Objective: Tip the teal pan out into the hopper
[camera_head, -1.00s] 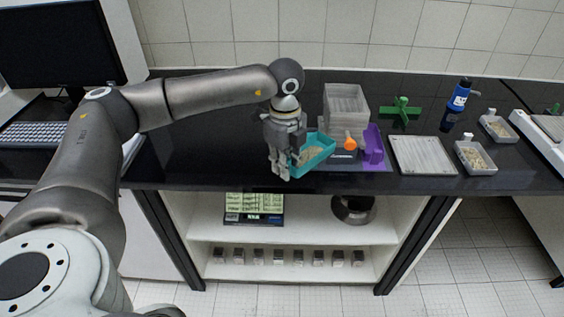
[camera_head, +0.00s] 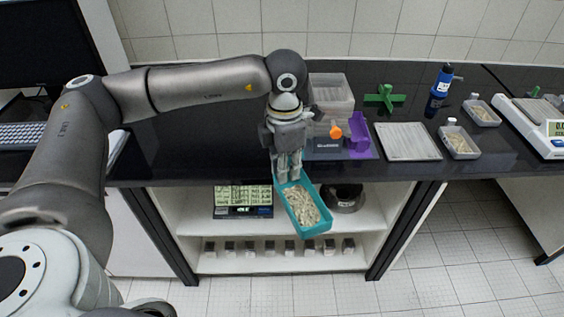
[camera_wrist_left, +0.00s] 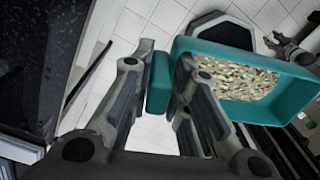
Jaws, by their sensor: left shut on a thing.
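The teal pan (camera_head: 328,226) holds pale grains and hangs in front of the bench's front edge, over the open shelves. It looks roughly upright, with the grains inside. My left gripper (camera_head: 289,178) points down and is shut on the pan's near-bench end. In the left wrist view, the fingers (camera_wrist_left: 160,90) close on a teal tab beside the pan (camera_wrist_left: 265,112). A dark round vessel (camera_head: 357,205) stands on the upper shelf behind the pan; I cannot tell whether it is the hopper. A grey gripper, seemingly my right one (camera_wrist_left: 290,48), shows small beyond the pan.
On the bench stand a clear stacked box (camera_head: 332,92), a purple holder (camera_head: 357,132), a green cross-shaped piece (camera_head: 384,97), a pale plate (camera_head: 408,142), a blue bottle (camera_head: 441,82) and grain trays (camera_head: 459,144). A balance (camera_head: 535,125) is at right.

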